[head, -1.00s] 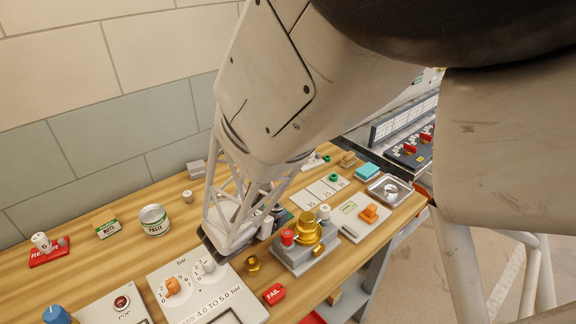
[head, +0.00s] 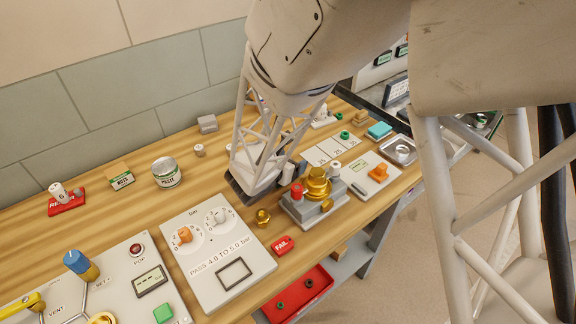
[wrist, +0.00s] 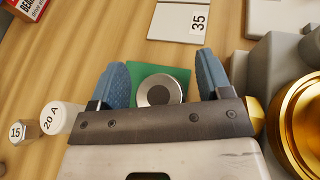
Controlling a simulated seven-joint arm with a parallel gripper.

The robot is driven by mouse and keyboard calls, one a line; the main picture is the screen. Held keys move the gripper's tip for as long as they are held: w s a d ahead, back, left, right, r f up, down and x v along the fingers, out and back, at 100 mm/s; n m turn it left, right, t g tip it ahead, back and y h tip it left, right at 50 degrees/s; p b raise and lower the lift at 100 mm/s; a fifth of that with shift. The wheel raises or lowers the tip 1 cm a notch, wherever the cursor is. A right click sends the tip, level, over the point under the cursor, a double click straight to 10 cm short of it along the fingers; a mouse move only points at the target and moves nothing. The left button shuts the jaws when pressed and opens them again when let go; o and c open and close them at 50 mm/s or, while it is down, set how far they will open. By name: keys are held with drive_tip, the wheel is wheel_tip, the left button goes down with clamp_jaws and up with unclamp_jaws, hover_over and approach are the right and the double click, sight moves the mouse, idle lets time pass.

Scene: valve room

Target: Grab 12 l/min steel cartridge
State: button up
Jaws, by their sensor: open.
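A round steel piece (wrist: 159,91), seen end-on with a dark ring and a paler centre, stands on a green square (wrist: 178,76) in the wrist view. No flow marking is readable on it, so I cannot tell its rating. My gripper (wrist: 161,66) is open, with one blue finger on each side of the steel piece and gaps showing between. The dark jaw bar hides the near edge of the green square. In the head view my gripper (head: 257,192) is low over the bench, and it hides the steel piece.
A brass valve fixture (head: 316,187) stands close to the right of my gripper. A white cap marked 20 A (wrist: 62,117) and a piece marked 15 (wrist: 24,130) are at left. A gauge panel (head: 212,255) lies in front. Bare wood lies behind, left.

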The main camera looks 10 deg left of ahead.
drive_tip(key=shift+c, duration=0.3)
drive_tip(key=c, duration=1.1)
drive_tip(key=shift+r, duration=0.2)
drive_tip(key=shift+r, duration=4.85)
